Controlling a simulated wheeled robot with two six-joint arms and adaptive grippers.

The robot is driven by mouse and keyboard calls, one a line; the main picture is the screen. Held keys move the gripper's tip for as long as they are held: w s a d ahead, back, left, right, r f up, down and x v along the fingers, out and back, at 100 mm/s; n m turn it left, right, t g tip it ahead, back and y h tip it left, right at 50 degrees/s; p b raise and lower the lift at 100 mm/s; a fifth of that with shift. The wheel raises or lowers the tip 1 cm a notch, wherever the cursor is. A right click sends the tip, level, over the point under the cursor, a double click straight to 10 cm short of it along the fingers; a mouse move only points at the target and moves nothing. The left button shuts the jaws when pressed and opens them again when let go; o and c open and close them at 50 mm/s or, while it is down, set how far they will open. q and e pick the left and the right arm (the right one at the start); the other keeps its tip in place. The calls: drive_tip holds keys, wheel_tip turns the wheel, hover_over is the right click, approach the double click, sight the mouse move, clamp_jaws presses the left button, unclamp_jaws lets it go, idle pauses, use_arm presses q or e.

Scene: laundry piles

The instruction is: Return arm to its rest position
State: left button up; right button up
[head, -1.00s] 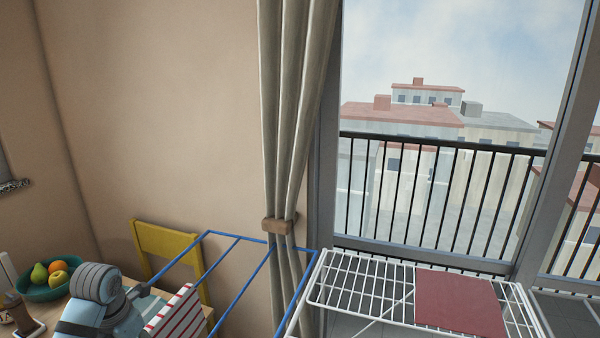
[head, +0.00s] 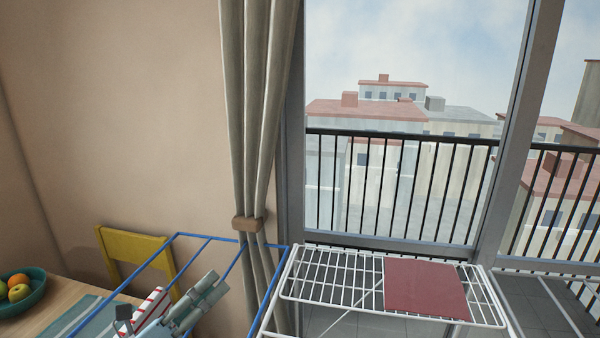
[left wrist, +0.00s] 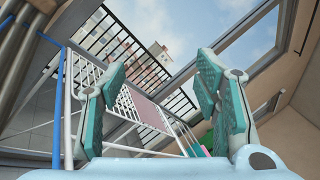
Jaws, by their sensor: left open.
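My left gripper (head: 205,297) shows at the bottom of the head view, in front of the blue rack and a red-and-white striped cloth (head: 153,306). In the left wrist view its two teal-padded fingers (left wrist: 160,110) stand wide apart with nothing between them. The view past them shows the white drying rack (left wrist: 88,75), the balcony railing and the window. My right gripper is in neither view.
A blue rail frame (head: 210,238) stands beside the white drying rack (head: 330,285), which bears a dark red cloth (head: 425,285). A yellow chair (head: 137,252), a wooden table (head: 62,298) and a teal fruit bowl (head: 22,300) are at the left. A curtain (head: 250,120) hangs behind.

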use_arm(q)
drive_tip(key=s+a+r+n+t+y, duration=0.2)
drive_tip(key=a+n+t+y, duration=0.6)
drive_tip(key=n, duration=0.5)
drive_tip(key=s+a+f+n+g+y, duration=0.3)
drive_tip(key=a+f+n+g+y, duration=0.15)
drive_tip(key=f+n, duration=0.3)
drive_tip(key=s+a+f+n+g+y, duration=0.4)
drive_tip(key=f+n+g+y, duration=0.15)
drive_tip(key=n, duration=0.25)
drive_tip(key=s+d+f+n+g+h, duration=0.25)
drive_tip(key=s+d+f+g, duration=0.3)
drive_tip(key=s+f, duration=0.4)
drive_tip(key=s+d+f+n+g+h, duration=0.1)
drive_tip(key=s+d+f+g+h, duration=0.25)
drive_tip(key=s+f+g, duration=0.45)
drive_tip(key=s+a+f+t+y, duration=0.1)
drive_tip(key=s+f, duration=0.1)
drive_tip(key=f, duration=0.7)
drive_tip(key=s+a+f, duration=0.1)
drive_tip(key=f, duration=0.8)
drive_tip(key=s+f, duration=1.3)
drive_tip(key=s, duration=0.1)
drive_tip(key=shift+s+a+f+n+g, duration=0.25)
drive_tip(key=shift+s+f+n+g, duration=0.1)
drive_tip(key=shift+g, duration=0.1)
